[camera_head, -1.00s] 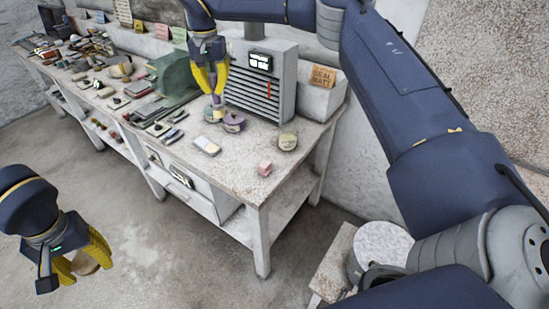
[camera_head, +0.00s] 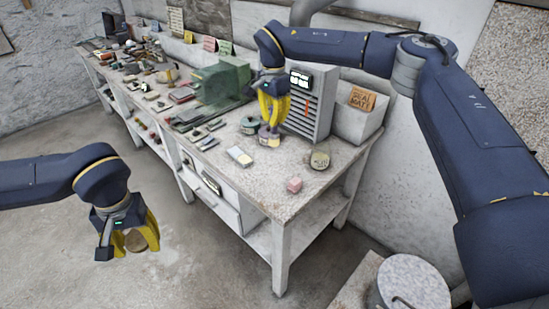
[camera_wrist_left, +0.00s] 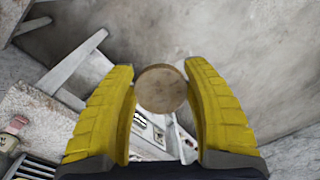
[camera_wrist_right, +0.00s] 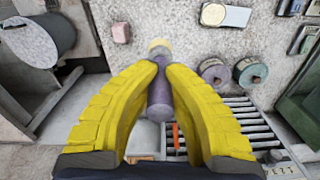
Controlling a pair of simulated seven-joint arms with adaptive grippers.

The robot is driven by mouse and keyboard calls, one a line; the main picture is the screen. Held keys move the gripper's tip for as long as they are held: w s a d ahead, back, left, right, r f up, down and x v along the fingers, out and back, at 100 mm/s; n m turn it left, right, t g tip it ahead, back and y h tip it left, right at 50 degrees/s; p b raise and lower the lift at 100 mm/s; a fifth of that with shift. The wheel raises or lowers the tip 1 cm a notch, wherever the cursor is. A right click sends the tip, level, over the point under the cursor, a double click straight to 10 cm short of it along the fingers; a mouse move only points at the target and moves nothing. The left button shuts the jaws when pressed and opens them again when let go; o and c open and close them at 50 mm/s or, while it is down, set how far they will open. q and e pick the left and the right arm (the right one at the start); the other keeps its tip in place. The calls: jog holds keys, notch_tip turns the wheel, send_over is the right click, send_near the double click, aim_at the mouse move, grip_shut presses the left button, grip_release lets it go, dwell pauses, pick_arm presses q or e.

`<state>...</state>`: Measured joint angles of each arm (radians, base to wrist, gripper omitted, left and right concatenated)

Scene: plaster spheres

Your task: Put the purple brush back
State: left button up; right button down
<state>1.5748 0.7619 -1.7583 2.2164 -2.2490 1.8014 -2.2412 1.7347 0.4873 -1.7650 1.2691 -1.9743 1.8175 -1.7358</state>
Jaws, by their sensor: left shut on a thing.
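The purple brush (camera_wrist_right: 158,98), with a cream tip (camera_wrist_right: 158,46), is between the fingertips of my right gripper (camera_wrist_right: 160,64), which is shut on it. In the head view my right gripper (camera_head: 271,118) is over the bench (camera_head: 240,180), cream end downward; whether the tip touches anything is unclear. My left gripper (camera_head: 132,240) is shut on a round tan disc (camera_wrist_left: 161,89), above the floor left of the bench.
A teal-lidded jar (camera_wrist_right: 250,71) and a purple-lidded jar (camera_wrist_right: 213,72) stand beside the brush. A slatted grey unit (camera_head: 312,105) stands behind. The near bench corner is clear.

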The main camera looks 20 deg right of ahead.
aim_at(273, 141)
notch_tip(273, 141, down, 14)
jog(key=shift+f, duration=0.25)
dwell(0.5)
jog(key=shift+f, duration=0.15)
jog(key=c, duration=1.6)
grip_release()
notch_tip(273, 141, up, 12)
jog(key=shift+r, duration=0.15)
